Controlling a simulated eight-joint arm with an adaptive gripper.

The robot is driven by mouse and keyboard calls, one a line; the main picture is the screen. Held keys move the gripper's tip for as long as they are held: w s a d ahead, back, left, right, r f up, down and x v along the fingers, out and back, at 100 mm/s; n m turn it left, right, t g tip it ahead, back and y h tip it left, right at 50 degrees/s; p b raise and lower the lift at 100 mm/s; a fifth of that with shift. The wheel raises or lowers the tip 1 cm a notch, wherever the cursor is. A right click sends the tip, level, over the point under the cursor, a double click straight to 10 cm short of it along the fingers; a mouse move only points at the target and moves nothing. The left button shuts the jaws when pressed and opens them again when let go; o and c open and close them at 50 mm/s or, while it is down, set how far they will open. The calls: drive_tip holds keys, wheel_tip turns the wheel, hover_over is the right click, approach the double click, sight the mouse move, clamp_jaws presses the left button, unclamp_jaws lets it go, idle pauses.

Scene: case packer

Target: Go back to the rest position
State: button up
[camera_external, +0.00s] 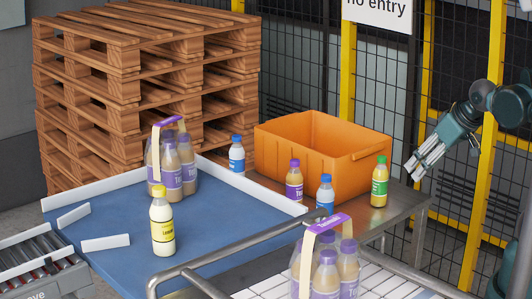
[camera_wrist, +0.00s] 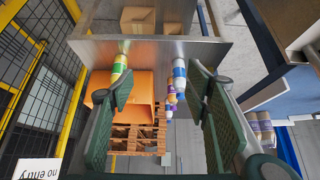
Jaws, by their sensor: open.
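My gripper (camera_external: 424,160) hangs in the air at the right of the external view, right of the orange crate and above the table's right end. In the wrist view its two green fingers (camera_wrist: 158,88) stand wide apart with nothing held between them. A green-capped bottle (camera_external: 379,182) stands on the table nearest my gripper. It also shows in the wrist view, near the left finger. A blue-capped bottle (camera_external: 325,194) and a purple-capped bottle (camera_external: 294,181) stand left of it. My arm's base is mostly out of view.
The orange crate (camera_external: 300,143) stands behind these bottles on the metal table (camera_external: 408,207). Another blue-capped bottle (camera_external: 237,156) stands left of it. A yellow-capped bottle (camera_external: 162,226) and a bottle pack stand on the blue surface (camera_external: 110,222). Stacked pallets (camera_external: 105,93) and fencing (camera_external: 380,90) lie behind.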

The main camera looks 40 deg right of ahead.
drive_tip(key=shift+f+b, duration=1.5)
drive_tip(key=shift+f, duration=0.5)
